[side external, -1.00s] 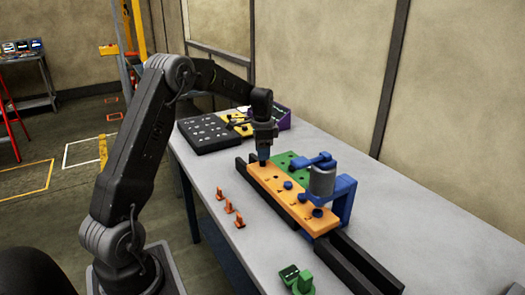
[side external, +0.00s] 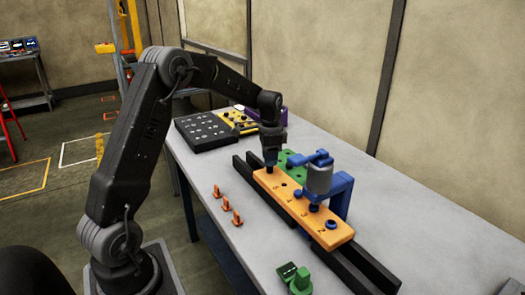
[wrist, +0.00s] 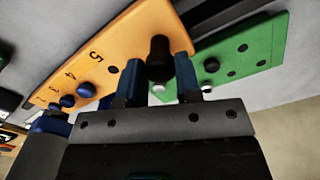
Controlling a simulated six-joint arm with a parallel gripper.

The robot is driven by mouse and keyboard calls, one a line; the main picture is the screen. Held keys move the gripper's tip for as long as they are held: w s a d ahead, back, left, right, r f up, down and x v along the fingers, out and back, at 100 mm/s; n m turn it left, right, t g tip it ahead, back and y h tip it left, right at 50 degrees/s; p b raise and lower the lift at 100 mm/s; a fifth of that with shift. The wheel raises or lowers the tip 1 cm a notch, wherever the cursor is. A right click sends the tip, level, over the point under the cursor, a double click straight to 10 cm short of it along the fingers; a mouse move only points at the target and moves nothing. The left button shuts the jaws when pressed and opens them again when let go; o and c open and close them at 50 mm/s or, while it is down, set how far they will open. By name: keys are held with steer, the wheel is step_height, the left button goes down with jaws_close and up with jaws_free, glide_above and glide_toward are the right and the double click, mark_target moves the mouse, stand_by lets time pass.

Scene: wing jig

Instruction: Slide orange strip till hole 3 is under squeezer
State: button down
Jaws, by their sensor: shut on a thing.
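The orange strip (side external: 298,207) lies on a dark rail, with numbered holes along its top. My gripper (side external: 271,169) is at the strip's far end. In the wrist view, my gripper's (wrist: 158,74) blue fingers are shut around a black knob (wrist: 160,48) at the end of the orange strip (wrist: 112,55). The squeezer (side external: 320,180), a grey cylinder on a blue frame, stands over the strip's near half. Its lower tip is close to the numeral 3; exact alignment with a hole is unclear. A blue stud (side external: 331,224) sits near the numeral 2.
A green plate (side external: 292,158) with holes lies behind the strip. The black rail (side external: 362,268) runs on past its near end, bare. Several small orange clips (side external: 226,206) stand at left, a green part (side external: 300,281) at the front. A black tray (side external: 208,131) is at the back.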

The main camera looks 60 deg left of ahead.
steer(key=shift+d, duration=0.25)
steer(key=c, duration=0.8)
jaws_free()
step_height(320, 180, up, 14)
steer(key=shift+f, duration=0.1)
